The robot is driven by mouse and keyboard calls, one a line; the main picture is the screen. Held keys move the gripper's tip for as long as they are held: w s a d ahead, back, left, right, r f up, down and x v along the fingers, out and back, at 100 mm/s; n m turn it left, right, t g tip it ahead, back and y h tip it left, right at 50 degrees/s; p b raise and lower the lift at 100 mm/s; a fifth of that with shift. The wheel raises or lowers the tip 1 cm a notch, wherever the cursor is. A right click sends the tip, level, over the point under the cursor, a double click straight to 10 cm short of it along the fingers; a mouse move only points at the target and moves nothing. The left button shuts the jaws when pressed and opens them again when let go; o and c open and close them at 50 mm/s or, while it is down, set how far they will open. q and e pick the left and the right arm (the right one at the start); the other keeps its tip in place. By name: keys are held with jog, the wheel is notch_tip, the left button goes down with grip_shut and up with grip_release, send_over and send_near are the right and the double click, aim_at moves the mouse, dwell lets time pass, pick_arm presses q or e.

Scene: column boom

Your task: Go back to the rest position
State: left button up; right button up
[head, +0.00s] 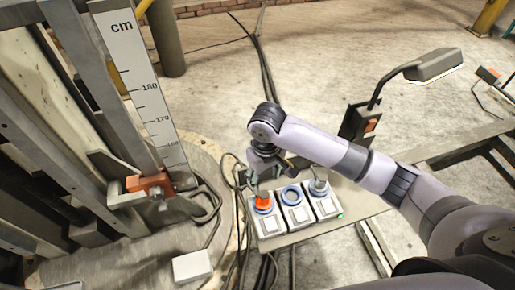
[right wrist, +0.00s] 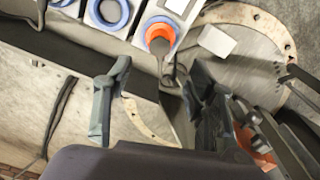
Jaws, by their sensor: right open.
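My right arm comes in from the right in the head view and bends down at the wrist over a control panel. My right gripper (head: 265,170) hangs at the panel's left end, close to an orange knob in a blue ring (head: 263,203). In the right wrist view the two fingers of the gripper (right wrist: 158,85) stand wide apart with nothing between them. The orange knob (right wrist: 160,38) with its grey stem shows beyond the fingers. I cannot tell from the head view how close the fingertips are to it. My left gripper is in neither view.
The panel also has an empty-looking blue ring (head: 291,195) and a grey knob (head: 319,187). A column with a cm scale (head: 145,80) and orange pointer (head: 150,185) stands at left. A lamp (head: 434,65) rises behind my arm. Cables and a white box (head: 192,265) lie left of the panel.

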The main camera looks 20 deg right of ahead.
jog(key=s+a+f+t+y, duration=0.25)
jog(key=s+a, duration=0.25)
jog(key=s, duration=0.5)
jog(key=s+d+m+t+h, duration=0.1)
jog(key=s+d+h, duration=0.1)
jog(key=s+d, duration=0.85)
notch_tip(320, 180, down, 24)
jog(key=d+g, duration=0.1)
jog(key=d, duration=0.1)
jog(key=s+d+f+g, duration=0.1)
jog(key=s+d+f, duration=0.1)
jog(key=s+f, duration=1.5)
jog(key=shift+d+f, duration=0.35)
